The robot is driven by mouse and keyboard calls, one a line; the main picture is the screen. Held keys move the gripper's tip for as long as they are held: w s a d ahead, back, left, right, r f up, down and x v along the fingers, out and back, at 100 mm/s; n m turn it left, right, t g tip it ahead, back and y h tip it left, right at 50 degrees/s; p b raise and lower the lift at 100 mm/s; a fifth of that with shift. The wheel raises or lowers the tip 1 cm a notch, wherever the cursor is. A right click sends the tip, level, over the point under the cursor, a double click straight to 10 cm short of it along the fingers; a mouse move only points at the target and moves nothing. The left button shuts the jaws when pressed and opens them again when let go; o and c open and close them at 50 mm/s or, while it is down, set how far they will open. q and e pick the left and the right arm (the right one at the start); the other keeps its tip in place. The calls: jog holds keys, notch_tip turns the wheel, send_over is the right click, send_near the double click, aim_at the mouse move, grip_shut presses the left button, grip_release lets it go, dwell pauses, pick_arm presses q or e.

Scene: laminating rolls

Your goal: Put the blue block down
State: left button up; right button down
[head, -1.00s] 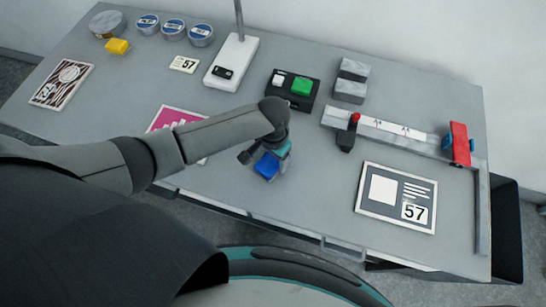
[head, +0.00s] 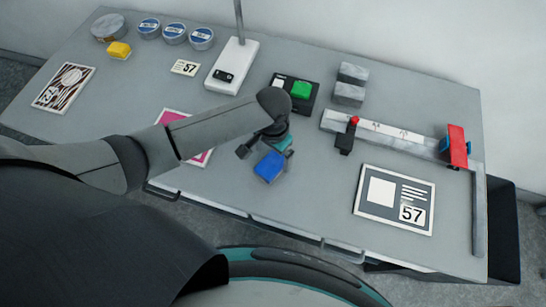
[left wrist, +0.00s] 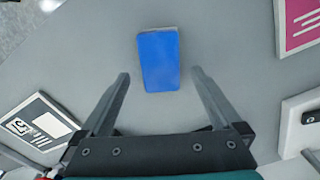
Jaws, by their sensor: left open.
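The blue block (head: 270,167) lies on the grey table near its front edge, below my left gripper (head: 266,150) in the head view. In the left wrist view, the blue block (left wrist: 158,60) is flat on the table, with its near end between the tips of my left gripper (left wrist: 160,76). The jaws are wide open, with a clear gap on both sides of the block. My right gripper is not in view.
A magenta card (head: 188,135) lies left of the block, partly under my arm. A black box with a green button (head: 301,90) stands behind. A framed card marked 57 (head: 395,199) and a rail with a red piece (head: 457,146) are to the right.

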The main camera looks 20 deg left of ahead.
aim_at(273, 163)
pick_arm(q)
notch_tip(273, 163, up, 8)
jog(key=p, duration=0.1)
jog(key=shift+f, duration=0.15)
jog(key=shift+s, duration=0.1)
dwell(0.4)
